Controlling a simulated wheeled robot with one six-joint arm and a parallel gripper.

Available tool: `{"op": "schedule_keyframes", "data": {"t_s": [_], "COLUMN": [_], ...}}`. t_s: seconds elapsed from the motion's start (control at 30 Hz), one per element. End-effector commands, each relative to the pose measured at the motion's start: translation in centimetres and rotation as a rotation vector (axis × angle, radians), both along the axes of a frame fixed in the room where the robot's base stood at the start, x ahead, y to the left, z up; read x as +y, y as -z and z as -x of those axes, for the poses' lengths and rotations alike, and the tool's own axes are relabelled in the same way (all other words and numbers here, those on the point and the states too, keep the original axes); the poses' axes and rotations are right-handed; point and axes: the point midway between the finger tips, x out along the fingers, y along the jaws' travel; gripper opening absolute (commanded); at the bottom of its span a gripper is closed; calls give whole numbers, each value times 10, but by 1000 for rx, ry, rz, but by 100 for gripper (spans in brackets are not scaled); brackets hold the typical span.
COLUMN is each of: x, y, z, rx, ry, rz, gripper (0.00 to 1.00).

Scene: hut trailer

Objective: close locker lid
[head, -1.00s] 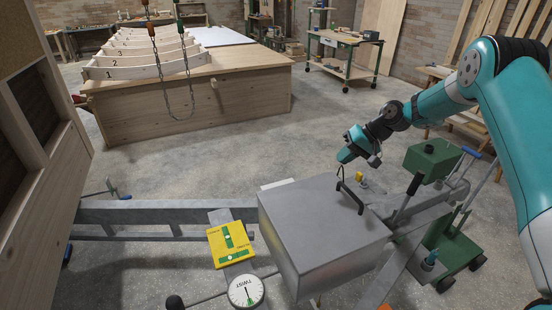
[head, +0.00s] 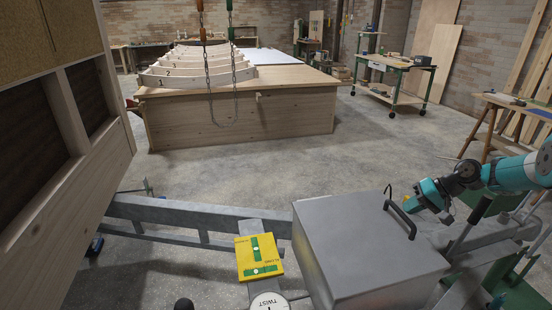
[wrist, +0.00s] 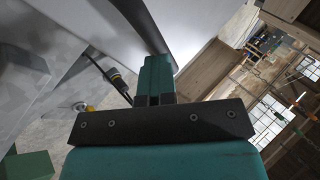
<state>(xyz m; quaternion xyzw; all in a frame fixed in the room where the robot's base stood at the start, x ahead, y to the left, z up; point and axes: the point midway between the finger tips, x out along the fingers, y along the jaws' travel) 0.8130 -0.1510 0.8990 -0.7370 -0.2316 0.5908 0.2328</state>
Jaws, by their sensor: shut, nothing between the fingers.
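The locker is a grey metal box (head: 330,262) on the trailer frame in the head view. Its flat lid (head: 350,232) lies down over the top, with a dark bar handle (head: 399,219) near the right edge. I cannot tell whether a thin gap is left under the lid. My gripper (head: 414,207) is just right of the handle, close to the lid's right edge; contact is unclear. In the wrist view my gripper (wrist: 158,62) has its teal fingers together and empty, beside a large pale grey surface (wrist: 95,15).
A yellow level plate (head: 258,257) and a round TWIST dial (head: 269,301) stand left of the locker. A wooden-sided body (head: 75,140) rises at far left. A workbench with chains (head: 235,110) stands behind. Open concrete floor lies between.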

Motion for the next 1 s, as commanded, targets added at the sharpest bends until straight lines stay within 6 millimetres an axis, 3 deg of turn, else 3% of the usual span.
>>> {"op": "schedule_keyframes", "data": {"t_s": [0.03, 0.1, 0.73, 0.87, 1.0], "x": [1, 2, 4, 2, -2], "y": [11, 12, 13, 0, -31], "z": [4, 5, 6, 5, 2], "rx": [18, 21, 29, 25, 11], "ry": [0, 0, -4, -6, -5], "rz": [0, -1, 0, 0, 2], "gripper": [0, 0, 0, 0, 0]}}
